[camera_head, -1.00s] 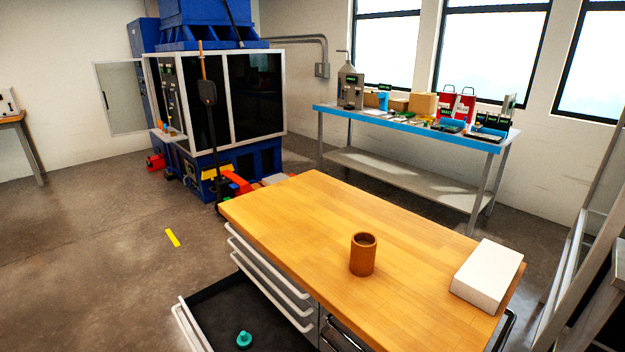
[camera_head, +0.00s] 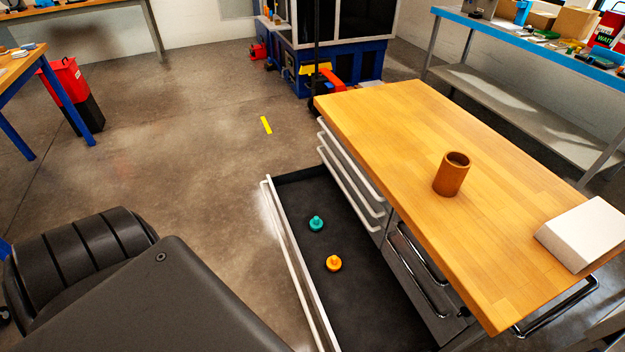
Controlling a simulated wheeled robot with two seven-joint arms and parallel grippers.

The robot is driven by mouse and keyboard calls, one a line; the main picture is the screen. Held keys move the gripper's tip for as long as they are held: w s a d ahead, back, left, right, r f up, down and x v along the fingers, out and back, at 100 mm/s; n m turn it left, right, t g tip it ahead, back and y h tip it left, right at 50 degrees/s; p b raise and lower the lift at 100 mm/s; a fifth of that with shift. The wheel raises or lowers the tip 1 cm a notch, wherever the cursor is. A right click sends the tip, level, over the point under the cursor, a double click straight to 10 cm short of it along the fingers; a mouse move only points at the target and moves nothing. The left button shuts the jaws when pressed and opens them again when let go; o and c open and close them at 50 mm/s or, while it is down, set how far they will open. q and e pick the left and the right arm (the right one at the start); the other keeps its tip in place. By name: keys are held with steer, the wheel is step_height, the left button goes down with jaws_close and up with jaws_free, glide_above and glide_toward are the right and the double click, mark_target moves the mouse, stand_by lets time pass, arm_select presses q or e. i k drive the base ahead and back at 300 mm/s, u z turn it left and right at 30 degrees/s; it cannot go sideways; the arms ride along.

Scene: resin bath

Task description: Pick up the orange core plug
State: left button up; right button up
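The orange core plug (camera_head: 333,263) lies in the open bottom drawer (camera_head: 372,300) of the wooden-topped cabinet. It is a small round piece with a knob on top. A similar teal plug (camera_head: 316,223) lies a little behind it in the same drawer. Dark parts of my own body fill the lower left of the head view, well left of the plug. Neither of my grippers shows.
The wooden top (camera_head: 420,130) overhangs the drawer's right side and carries a brown cup (camera_head: 451,174) and a white block (camera_head: 584,235). The drawer's pale front edge (camera_head: 290,255) stands on its left. Floor left of the drawer is mostly clear.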

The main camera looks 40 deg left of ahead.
mark_target(333, 263)
steer(key=k, duration=0.7)
steer(key=u, duration=1)
steer(key=i, duration=0.5)
steer(key=u, duration=0.05)
